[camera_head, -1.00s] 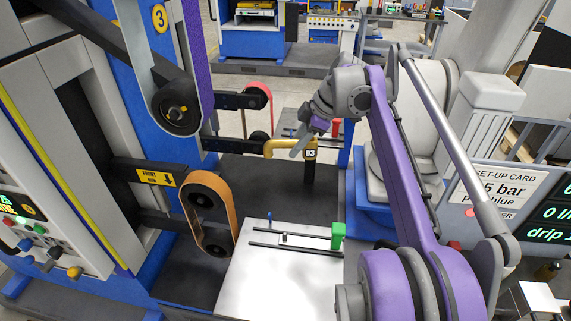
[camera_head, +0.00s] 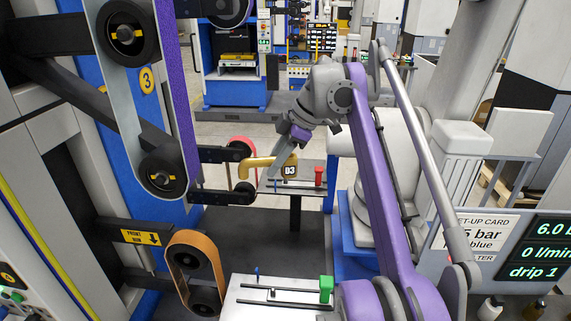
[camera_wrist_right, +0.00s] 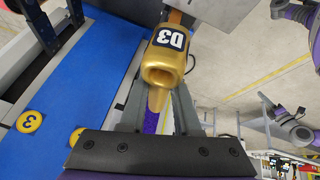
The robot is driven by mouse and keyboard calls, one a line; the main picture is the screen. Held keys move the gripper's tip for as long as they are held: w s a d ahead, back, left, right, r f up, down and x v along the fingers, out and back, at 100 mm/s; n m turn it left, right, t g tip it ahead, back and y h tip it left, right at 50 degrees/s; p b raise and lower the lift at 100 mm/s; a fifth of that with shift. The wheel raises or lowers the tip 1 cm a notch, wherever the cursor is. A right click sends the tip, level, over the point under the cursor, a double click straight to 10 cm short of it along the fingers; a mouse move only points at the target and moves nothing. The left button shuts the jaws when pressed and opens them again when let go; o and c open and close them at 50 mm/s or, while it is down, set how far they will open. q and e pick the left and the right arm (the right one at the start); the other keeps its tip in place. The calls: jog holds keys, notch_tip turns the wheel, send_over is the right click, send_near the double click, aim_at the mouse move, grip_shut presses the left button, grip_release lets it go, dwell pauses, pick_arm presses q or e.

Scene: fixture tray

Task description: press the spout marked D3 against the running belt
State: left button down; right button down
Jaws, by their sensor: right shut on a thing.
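The spout marked D3 (camera_head: 257,163) is a brass-coloured bent pipe with a dark D3 label at its right end. My right gripper (camera_head: 280,165) is shut on it and holds it above the back plate. In the wrist view the spout (camera_wrist_right: 166,62) sits between the fingers, its open end facing the camera. A purple belt (camera_head: 177,95) runs upright at left, an orange belt (camera_head: 184,240) is at lower left, and a red belt (camera_head: 241,143) is behind the spout's bent end. Contact with the red belt cannot be told. My left gripper is out of view.
The back plate (camera_head: 307,187) carries a red clamp (camera_head: 319,176). A white front plate (camera_head: 262,308) carries a green clamp (camera_head: 326,289). A yellow sign (camera_head: 141,237) with an arrow is beside the orange belt. Dark floor lies between the plates.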

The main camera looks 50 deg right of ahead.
aim_at(247, 160)
jog(key=shift+w+a, duration=1)
jog(key=shift+w, duration=0.25)
jog(key=shift+w+a, duration=1)
jog(key=shift+w, duration=0.25)
jog(key=c, duration=1.3)
grip_release()
grip_shut()
